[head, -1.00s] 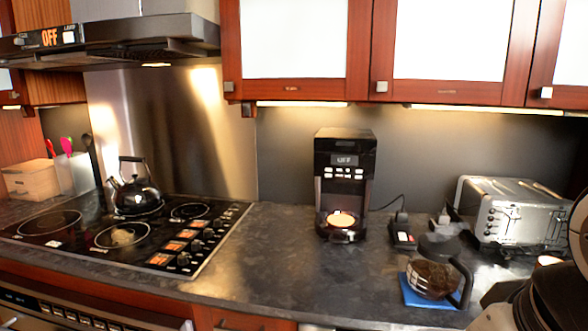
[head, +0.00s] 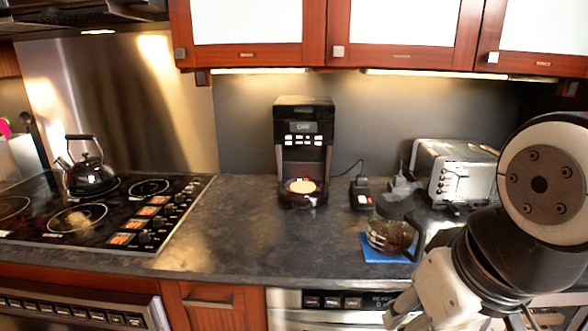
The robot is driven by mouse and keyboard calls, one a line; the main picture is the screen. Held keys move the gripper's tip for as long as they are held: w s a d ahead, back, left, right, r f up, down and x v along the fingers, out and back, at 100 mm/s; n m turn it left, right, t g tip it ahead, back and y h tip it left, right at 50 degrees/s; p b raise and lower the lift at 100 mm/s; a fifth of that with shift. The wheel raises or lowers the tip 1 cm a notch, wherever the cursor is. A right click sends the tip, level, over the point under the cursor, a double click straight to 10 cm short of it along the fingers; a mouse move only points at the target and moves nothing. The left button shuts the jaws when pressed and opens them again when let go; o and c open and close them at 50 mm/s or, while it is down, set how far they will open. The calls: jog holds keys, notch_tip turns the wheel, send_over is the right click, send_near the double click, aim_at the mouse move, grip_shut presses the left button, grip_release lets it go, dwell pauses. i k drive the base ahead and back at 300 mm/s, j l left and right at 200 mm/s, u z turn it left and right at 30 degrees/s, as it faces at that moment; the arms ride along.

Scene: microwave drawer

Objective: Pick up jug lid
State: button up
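The glass coffee jug (head: 388,236) stands on a blue mat (head: 374,256) on the counter, right of centre, with its black handle (head: 418,240) to the right. A dark, round jug lid (head: 394,206) shows at the top of the jug and appears to rest on it; from here I cannot tell how firmly it sits. My arm fills the lower right of the head view, close in front of the jug's right side.
A black coffee maker (head: 303,150) stands left of the jug. A silver toaster (head: 456,172) and small dark items with cables (head: 361,193) are behind the jug. A cooktop with a kettle (head: 90,172) is at left.

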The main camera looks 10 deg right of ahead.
aim_at(406, 206)
jog(key=i+j+z, duration=0.2)
jog(key=i, duration=0.3)
jog(key=i+j+z, duration=0.2)
jog(key=i, duration=0.3)
